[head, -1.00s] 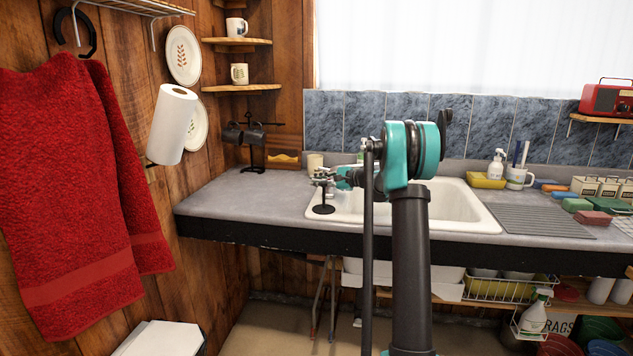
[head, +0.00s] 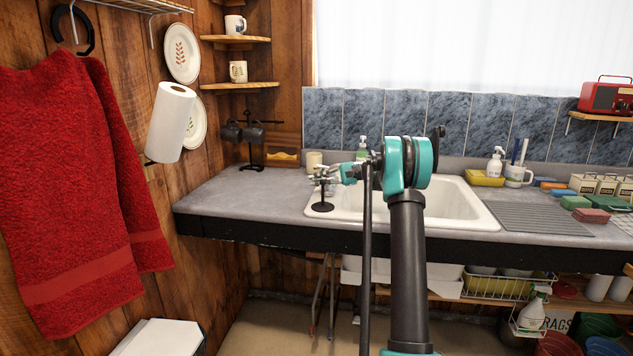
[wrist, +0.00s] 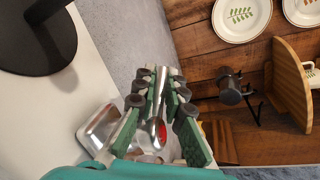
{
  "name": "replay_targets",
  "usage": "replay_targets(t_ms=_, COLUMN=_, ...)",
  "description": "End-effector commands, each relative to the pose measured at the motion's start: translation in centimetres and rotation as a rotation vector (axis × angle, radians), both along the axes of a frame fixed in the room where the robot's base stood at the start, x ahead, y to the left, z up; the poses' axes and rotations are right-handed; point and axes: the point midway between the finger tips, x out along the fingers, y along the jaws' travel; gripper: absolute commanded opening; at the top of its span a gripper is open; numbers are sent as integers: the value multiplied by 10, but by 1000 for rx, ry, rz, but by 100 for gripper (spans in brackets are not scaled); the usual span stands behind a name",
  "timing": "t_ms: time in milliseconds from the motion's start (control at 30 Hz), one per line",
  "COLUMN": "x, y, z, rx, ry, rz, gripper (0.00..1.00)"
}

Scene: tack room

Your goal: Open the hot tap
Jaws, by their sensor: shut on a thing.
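The hot tap shows in the wrist view as a slim metal lever (wrist: 164,88) with a red mark near its lower end. My gripper (wrist: 160,76) has its green, dark-padded fingers on both sides of this lever and is shut on it. In the head view my gripper (head: 322,173) is small, at the left end of the white sink (head: 462,203). The tap's body and the exact contact are mostly hidden there by the fingers.
A black round-based stand (head: 320,206) is close below my gripper, at the sink's left front. A green soap bottle (head: 362,150) stands behind. A mug rack (head: 252,145) is at the back left. The grey counter (head: 235,195) left of the sink is mostly clear.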

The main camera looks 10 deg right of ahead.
Motion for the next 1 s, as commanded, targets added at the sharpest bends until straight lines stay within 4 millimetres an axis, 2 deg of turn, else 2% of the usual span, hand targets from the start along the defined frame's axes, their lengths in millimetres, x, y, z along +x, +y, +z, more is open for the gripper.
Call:
replay_targets(t_ms=167, x=0, y=-1, z=-1, rx=-1, ry=1, rz=-2, gripper=0)
replay_targets(t_ms=200, x=0, y=-1, z=-1, rx=-1, ry=1, rz=-2, gripper=13)
replay_targets(t_ms=367, x=0, y=-1, z=0, rx=-1, ry=1, rz=-2, gripper=32)
replay_targets(t_ms=733, x=-1, y=-5, z=1, rx=0, ry=1, rz=-2, gripper=32)
replay_targets(t_ms=867, x=-4, y=-20, z=4, rx=-1, ry=0, rz=-3, gripper=32)
replay_targets(t_ms=1000, x=-10, y=-47, z=10, rx=0, ry=1, rz=-5, gripper=32)
